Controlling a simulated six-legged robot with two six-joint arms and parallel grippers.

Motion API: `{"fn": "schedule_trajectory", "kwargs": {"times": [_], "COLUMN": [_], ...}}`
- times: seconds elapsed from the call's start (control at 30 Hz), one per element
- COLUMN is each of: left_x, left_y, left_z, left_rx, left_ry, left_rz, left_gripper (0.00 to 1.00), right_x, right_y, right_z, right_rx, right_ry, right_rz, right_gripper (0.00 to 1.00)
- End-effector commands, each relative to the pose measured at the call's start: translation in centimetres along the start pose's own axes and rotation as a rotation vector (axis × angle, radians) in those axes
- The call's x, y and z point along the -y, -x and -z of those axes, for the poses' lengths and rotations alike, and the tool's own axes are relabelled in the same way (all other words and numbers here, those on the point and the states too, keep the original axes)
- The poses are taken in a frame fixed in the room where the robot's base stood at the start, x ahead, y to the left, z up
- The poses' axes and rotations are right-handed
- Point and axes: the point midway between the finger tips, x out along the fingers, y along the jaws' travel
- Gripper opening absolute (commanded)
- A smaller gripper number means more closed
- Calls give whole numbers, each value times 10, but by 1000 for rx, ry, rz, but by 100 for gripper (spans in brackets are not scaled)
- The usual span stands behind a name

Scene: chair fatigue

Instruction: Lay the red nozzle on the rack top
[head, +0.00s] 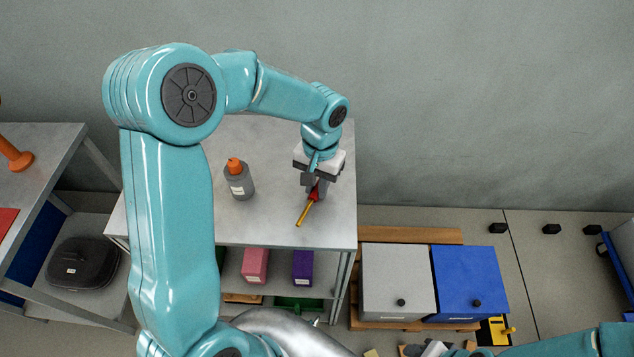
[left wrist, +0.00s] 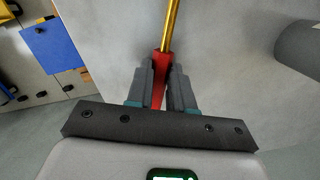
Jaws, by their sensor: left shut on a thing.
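The red nozzle (head: 314,194) has a red body and a thin brass-coloured tube that points down and left in the head view. My left gripper (head: 314,188) is shut on its red part, over the right side of the rack top (head: 275,215). In the left wrist view the nozzle (left wrist: 161,66) sits between the two grey fingers of the gripper (left wrist: 161,85), its tube reaching away. The grey rack top (left wrist: 222,55) lies behind it. I cannot tell whether the nozzle touches the surface. My right gripper is not in view.
A grey bottle with an orange cap (head: 239,182) stands on the rack top, left of the nozzle. Pink (head: 255,265) and purple (head: 302,266) boxes sit on the shelf below. Grey (head: 397,280) and blue (head: 470,283) bins stand to the right. The front middle of the top is clear.

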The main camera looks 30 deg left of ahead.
Motion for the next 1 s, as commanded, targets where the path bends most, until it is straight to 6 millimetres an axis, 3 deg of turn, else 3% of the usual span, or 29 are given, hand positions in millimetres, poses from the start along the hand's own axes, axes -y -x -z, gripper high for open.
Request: {"fn": "schedule_trajectory", "kwargs": {"times": [0.37,0.4,0.47,0.77,0.87,1.0], "left_x": [0,0,0,0,0,0], "left_y": [-6,-4,-4,-2,6,35], "left_z": [1,1,1,0,1,1], "left_rx": [-1,-1,-1,-1,-4,-8], "left_ry": [0,0,0,0,1,1], "left_rz": [0,0,0,0,1,-1], "left_gripper": [0,31,47,47,47,47], "right_x": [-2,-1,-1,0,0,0], "right_y": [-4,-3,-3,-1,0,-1], "right_z": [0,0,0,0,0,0], "right_rx": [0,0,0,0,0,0], "right_ry": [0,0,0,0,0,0], "right_rz": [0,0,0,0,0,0], "right_gripper": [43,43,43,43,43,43]}}
